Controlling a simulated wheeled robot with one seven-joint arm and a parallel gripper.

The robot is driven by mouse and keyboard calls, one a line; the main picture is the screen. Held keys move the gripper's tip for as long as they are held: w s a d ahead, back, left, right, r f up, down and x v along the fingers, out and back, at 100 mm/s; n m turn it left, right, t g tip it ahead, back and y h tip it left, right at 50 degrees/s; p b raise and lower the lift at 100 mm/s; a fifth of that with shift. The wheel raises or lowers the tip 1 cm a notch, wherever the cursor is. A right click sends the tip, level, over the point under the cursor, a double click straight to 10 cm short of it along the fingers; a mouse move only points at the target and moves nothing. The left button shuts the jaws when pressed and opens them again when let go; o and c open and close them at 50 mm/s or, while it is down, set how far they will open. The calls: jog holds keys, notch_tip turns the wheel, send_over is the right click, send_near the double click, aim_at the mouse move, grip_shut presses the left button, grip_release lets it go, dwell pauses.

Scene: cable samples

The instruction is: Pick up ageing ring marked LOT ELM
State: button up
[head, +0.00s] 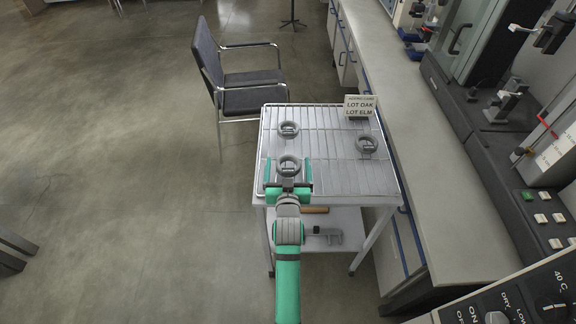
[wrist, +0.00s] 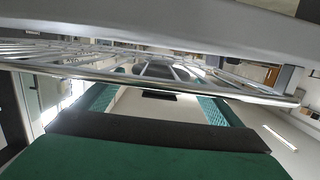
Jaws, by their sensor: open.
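Three grey rings sit on the wire rack (head: 338,182): a front ring (head: 289,167), a back-left ring (head: 288,129) and a right ring (head: 367,145). No lot mark on any ring is readable, so I cannot tell which is LOT ELM. My gripper (head: 288,181) is at the rack's front edge, open, with its green fingers either side of the front ring's near end. I cannot tell whether they touch it. In the wrist view, the open fingers (wrist: 155,97) are spread at the rack's edge, with a blurred dark shape between and beyond them.
A sign (head: 359,106) reading LOT OAK and LOT ELM stands at the rack's back right. The rack tops a white cart, with loose items on its lower shelf (head: 345,222). A chair (head: 240,85) stands behind left; a long bench (head: 425,130) runs along the right.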

jog(key=shift+w+f, duration=0.1)
jog(key=shift+w, duration=0.35)
jog(key=c, duration=1.2)
jog(key=shift+r, duration=0.2)
